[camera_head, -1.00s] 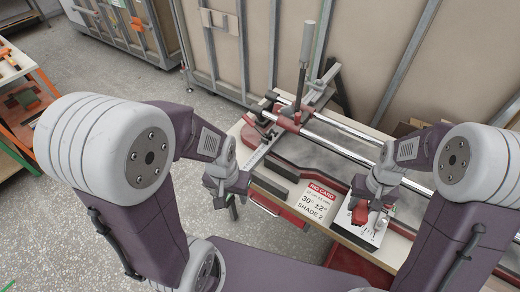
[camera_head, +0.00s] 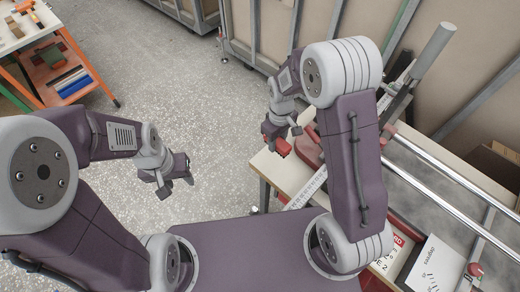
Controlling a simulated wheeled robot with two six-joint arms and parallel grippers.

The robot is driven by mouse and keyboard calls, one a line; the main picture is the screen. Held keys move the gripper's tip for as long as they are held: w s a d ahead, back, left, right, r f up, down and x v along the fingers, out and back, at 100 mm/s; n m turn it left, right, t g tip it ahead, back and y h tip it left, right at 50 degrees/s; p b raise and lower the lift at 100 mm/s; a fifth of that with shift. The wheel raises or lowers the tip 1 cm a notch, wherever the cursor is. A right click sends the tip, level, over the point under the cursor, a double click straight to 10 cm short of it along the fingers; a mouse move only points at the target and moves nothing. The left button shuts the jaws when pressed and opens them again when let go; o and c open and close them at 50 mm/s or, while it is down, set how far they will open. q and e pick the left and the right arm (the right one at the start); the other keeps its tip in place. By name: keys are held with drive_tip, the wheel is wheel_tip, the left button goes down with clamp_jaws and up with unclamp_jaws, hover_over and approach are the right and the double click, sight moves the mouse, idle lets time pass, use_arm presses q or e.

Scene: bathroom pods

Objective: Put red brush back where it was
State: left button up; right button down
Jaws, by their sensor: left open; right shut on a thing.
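My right gripper (camera_head: 279,140) is shut on the red brush (camera_head: 284,148), near the left end of the workbench. Only a small red part of the brush shows; the rest is hidden by the gripper. My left gripper (camera_head: 168,188) is open and empty over the speckled floor, to the left of the bench.
The workbench (camera_head: 270,165) carries a machine with metal rails (camera_head: 440,172), a red-headed card (camera_head: 388,262) and a white sheet (camera_head: 433,268). An orange-framed table (camera_head: 90,62) with several tools stands at the upper left. Clear floor (camera_head: 190,80) lies between.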

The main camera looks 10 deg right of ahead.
sight(273, 162)
drive_tip(key=shift+w+a+f+n, duration=0.15)
drive_tip(key=shift+a+n, duration=0.2)
drive_tip(key=shift+n, duration=0.05)
wheel_tip(273, 162, down, 10)
idle(0.3)
drive_tip(key=shift+f, duration=0.15)
drive_tip(key=c, duration=0.9)
unclamp_jaws()
